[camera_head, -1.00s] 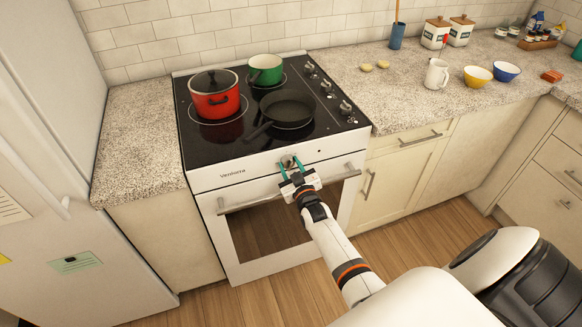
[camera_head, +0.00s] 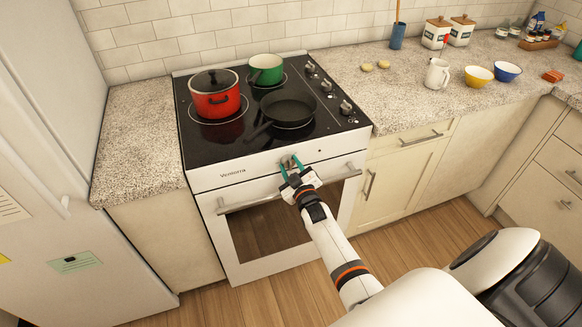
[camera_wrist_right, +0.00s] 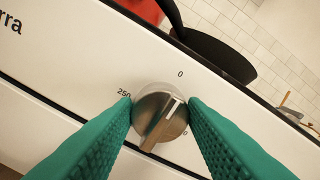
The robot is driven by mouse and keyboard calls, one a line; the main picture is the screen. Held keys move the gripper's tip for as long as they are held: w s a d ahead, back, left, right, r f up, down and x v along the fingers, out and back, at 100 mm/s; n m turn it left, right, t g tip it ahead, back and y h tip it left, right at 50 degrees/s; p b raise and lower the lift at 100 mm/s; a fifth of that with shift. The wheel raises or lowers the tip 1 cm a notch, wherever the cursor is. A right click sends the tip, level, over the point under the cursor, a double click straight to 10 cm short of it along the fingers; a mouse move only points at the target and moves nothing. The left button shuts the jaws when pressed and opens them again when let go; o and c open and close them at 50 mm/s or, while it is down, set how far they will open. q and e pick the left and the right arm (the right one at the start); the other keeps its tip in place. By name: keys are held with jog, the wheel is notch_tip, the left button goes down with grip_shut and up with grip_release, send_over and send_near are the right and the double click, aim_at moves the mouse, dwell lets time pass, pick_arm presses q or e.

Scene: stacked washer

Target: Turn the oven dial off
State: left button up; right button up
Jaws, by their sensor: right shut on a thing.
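The oven dial (camera_wrist_right: 155,113) is a round silver knob with a raised bar grip on the white front panel of the oven (camera_head: 240,172). In the right wrist view it sits between the two green fingers of my right gripper (camera_wrist_right: 160,112), which is shut on it. The bar is tilted, its upper end pointing up and right of the "0" mark (camera_wrist_right: 180,74). A "250" mark (camera_wrist_right: 124,95) shows left of the dial. In the head view my right gripper (camera_head: 290,166) reaches the panel and partly hides the dial. My left gripper is not in view.
The oven handle (camera_head: 335,179) runs just below the dial, near my gripper. A red pot (camera_head: 215,103), a green pot (camera_head: 266,69) and a black pan (camera_head: 289,109) stand on the cooktop. A fridge (camera_head: 50,180) stands at the left.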

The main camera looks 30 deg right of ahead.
jog(key=o, duration=1)
jog(key=shift+c, duration=0.2)
jog(key=shift+s, duration=0.1)
jog(key=b+v, duration=0.1)
jog(key=v, duration=1.1)
jog(key=shift+a, duration=0.1)
jog(key=s+a+f+g+y, duration=0.1)
jog(key=s+a+f+g, duration=0.25)
jog(key=f, duration=0.55)
jog(key=s+a+f+g+y, duration=0.1)
jog(key=s+a+f+g, duration=0.15)
jog(key=s+f, duration=0.45)
jog(key=s+a+f+g+y, duration=0.2)
jog(key=s+a+f, duration=0.1)
jog(key=f, duration=0.9)
jog(key=s+a+f+g, duration=0.1)
jog(key=s+f+g, duration=0.3)
jog(key=s, duration=0.9)
jog(key=s+a+f+m+g, duration=0.1)
jog(key=s+f+g, duration=0.3)
jog(key=s+f, duration=0.5)
jog(key=s, duration=0.5)
jog(key=shift+s+g, duration=0.25)
jog(key=shift+g, duration=0.05)
